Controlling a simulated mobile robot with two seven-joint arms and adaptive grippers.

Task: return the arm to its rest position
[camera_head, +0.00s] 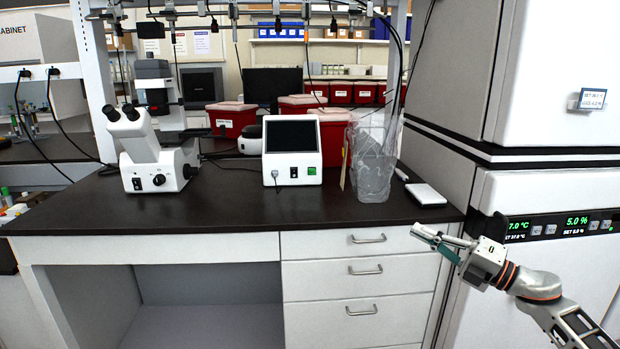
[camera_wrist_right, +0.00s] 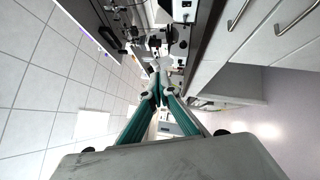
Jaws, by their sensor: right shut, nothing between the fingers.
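My right gripper (camera_head: 428,236) comes in from the lower right in the head view, in front of the bench's right end and beside the drawer fronts. Its fingers point left and are together, with nothing between them. In the right wrist view my right gripper's teal-padded fingers (camera_wrist_right: 157,80) meet at their tips, empty. My left gripper is not in the head view. The white cell processor (camera_head: 292,150) with a dark screen stands on the black bench top (camera_head: 235,200), apart from my right gripper.
A white microscope (camera_head: 152,150) stands at the bench's left. A clear plastic bag (camera_head: 372,165) and a small white device (camera_head: 425,194) are at its right. White drawers (camera_head: 355,290) are below. A tall incubator (camera_head: 545,205) is close behind my right arm. Red bins (camera_head: 232,120) stand farther back.

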